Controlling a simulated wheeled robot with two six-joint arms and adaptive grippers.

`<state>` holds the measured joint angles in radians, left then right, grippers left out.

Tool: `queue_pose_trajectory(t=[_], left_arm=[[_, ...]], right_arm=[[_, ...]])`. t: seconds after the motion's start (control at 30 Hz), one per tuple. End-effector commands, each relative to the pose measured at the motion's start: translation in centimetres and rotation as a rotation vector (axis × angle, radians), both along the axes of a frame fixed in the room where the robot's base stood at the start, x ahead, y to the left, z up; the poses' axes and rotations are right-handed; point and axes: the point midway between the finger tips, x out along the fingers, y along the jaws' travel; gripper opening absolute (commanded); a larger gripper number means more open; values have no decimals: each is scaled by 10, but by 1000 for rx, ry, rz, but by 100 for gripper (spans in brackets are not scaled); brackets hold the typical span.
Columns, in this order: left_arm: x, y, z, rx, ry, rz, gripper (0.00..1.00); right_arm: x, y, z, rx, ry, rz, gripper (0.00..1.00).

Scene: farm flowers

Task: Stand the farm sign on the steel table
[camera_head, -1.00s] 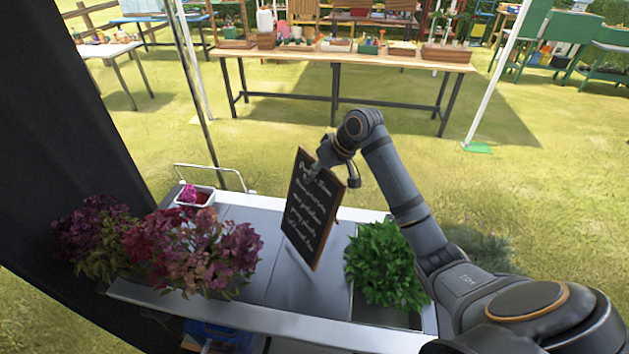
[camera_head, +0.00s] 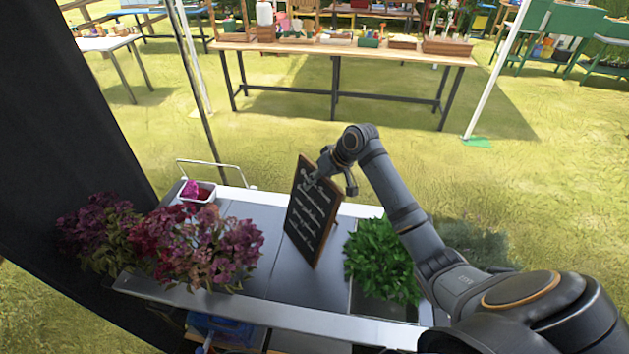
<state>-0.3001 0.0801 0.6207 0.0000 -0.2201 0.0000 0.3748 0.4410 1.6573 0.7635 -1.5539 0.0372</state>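The farm sign (camera_head: 311,222), a dark chalkboard with white writing and a thin wooden frame, is upright and leans slightly over the middle of the steel table (camera_head: 235,312). Its lower edge appears at or very near the tabletop; I cannot tell whether it fully rests there. My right gripper (camera_head: 318,178) is at the sign's upper right edge, with one finger in front of the board. It appears shut on the sign, with the far finger partly hidden. My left gripper is not in view.
Purple and pink flowers (camera_head: 205,248) fill the table's left side. A small white container (camera_head: 197,193) sits at the back left. A green leafy plant (camera_head: 382,262) stands right of the sign. Bare steel lies around the sign. A wooden bench (camera_head: 340,52) is far behind.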

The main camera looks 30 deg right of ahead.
Motion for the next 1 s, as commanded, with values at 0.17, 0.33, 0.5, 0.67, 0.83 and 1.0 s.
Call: queue_pose_trajectory(t=[0.17,0.33,0.5,0.67,0.83,1.0], left_arm=[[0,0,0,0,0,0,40],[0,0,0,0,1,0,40],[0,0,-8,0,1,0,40],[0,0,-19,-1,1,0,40],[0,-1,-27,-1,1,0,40],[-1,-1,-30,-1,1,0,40]], right_arm=[[0,0,0,0,0,0,33],[0,0,2,0,-1,1,33],[-8,-9,19,-5,-5,-1,33],[-26,-22,52,-9,-3,-1,33],[-41,-33,84,-6,-3,-1,33],[-49,-38,102,-1,-2,0,33]])
